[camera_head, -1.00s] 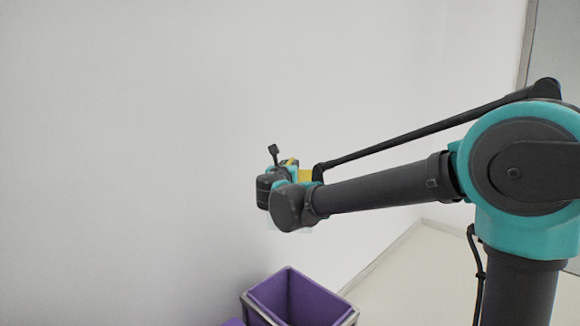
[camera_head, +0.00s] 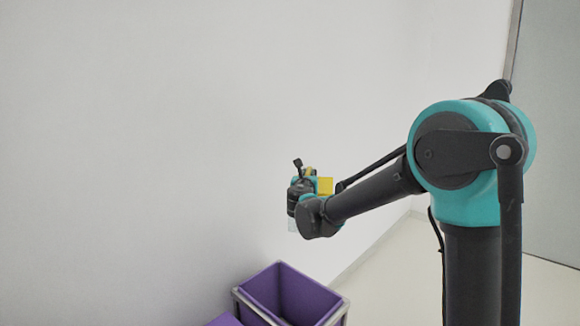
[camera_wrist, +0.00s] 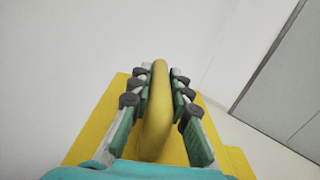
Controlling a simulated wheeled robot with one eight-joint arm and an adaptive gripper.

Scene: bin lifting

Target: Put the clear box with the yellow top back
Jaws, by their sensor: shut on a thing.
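The clear box with the yellow top shows its yellow lid (camera_wrist: 86,138) and a raised yellow handle (camera_wrist: 156,110) in the wrist view. My gripper (camera_wrist: 157,92) has its fingers on both sides of that handle and is shut on it. In the head view, part of the yellow top (camera_head: 325,186) shows behind my wrist, and a pale clear bit of the box (camera_head: 293,226) shows below it. Most of the box is hidden by my arm. The box hangs in the air above the purple bin.
A purple open bin (camera_head: 290,300) in a grey metal frame (camera_head: 337,313) stands below. Another purple thing (camera_head: 225,320) is cut off at the bottom edge. A white wall (camera_head: 130,150) fills the left. Pale floor (camera_head: 385,285) is clear at the right, near a grey door (camera_head: 553,130).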

